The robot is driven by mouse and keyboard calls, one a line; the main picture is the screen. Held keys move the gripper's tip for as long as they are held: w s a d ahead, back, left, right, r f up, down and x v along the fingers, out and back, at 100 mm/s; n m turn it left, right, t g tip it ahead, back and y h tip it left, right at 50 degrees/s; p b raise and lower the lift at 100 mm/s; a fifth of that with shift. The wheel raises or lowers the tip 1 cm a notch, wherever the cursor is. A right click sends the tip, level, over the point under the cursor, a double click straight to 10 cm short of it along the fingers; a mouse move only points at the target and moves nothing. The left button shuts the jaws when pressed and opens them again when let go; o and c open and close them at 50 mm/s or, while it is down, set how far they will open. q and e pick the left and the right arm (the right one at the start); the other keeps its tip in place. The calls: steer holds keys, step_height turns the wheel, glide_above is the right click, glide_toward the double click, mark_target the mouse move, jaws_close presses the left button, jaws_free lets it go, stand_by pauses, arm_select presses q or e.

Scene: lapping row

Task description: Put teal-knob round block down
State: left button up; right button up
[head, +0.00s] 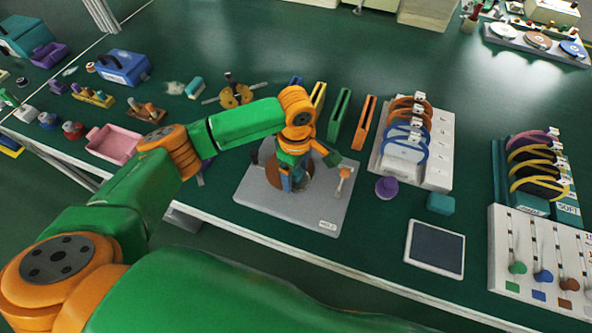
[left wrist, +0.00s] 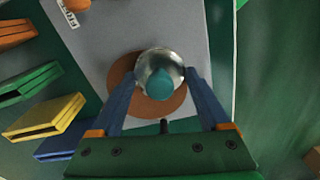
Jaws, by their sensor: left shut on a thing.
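The teal-knob round block (left wrist: 172,62) is a shiny metal round piece with a teal knob, seen from above in the left wrist view. My left gripper (left wrist: 160,77) is shut on it, one blue finger on each side. The block appears over a brown disc (left wrist: 150,105) on a grey plate (left wrist: 95,50); I cannot tell whether it touches the disc. In the head view my left gripper (head: 292,182) points down over the disc (head: 270,172) on the grey plate (head: 255,200), and hides most of the block. My right gripper is not in view.
A small orange-topped piece (head: 345,172) stands at the plate's right side. Coloured upright slotted holders (head: 339,116) stand behind the plate. A white rack (head: 440,150) with rings, a purple knobbed piece (head: 386,187) and a dark pad (head: 435,248) lie to the right.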

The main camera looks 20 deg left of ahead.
arm_select(q)
steer(key=o, duration=1.6)
steer(key=shift+f, duration=0.1)
step_height(320, 180, up, 12)
steer(key=shift+r, duration=0.15)
steer(key=shift+s, duration=0.1)
